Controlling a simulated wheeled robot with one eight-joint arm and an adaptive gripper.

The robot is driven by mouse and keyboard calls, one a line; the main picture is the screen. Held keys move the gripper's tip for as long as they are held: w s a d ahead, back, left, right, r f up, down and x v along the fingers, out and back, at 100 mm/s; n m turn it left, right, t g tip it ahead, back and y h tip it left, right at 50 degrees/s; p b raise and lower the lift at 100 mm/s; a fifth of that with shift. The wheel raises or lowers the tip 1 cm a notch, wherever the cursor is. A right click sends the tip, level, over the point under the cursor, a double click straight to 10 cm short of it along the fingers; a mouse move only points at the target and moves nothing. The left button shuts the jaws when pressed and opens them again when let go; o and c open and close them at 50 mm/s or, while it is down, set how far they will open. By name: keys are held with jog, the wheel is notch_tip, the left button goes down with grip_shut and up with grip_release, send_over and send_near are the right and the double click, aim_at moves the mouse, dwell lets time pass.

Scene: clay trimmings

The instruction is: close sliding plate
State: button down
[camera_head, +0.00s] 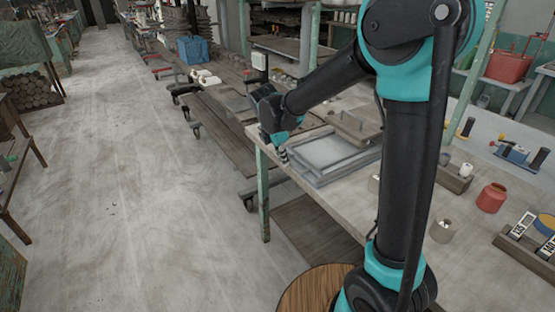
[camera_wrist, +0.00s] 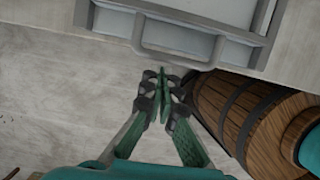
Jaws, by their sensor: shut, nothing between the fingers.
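A grey rectangular frame with a flat inner plate (camera_head: 335,152) lies on the workbench, close to its left edge. In the wrist view, a grey plate (camera_wrist: 185,17) with a raised handle-like front piece (camera_wrist: 176,50) shows at the top, by the bench edge. My gripper (camera_head: 283,157) is just left of the frame, pointing down by the bench edge. In the wrist view my gripper (camera_wrist: 163,88) has its fingertips together and empty, below the front piece. I see a gap to the front piece in that picture; whether they touch cannot be told.
A brown board with a handle (camera_head: 356,126) lies at the frame's far side. A wooden barrel (camera_head: 312,290) stands beside the bench; it also fills the right of the wrist view (camera_wrist: 222,95). A red pot (camera_head: 491,198) stands on the bench.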

aim_at(328, 147)
jog(key=shift+d, duration=0.15)
jog(key=w+d, duration=0.4)
jog(key=d, duration=0.1)
jog(key=w+d, duration=0.3)
jog(key=d, duration=0.2)
jog(key=w+d, duration=0.4)
jog(key=d, duration=0.2)
jog(key=shift+w, duration=0.35)
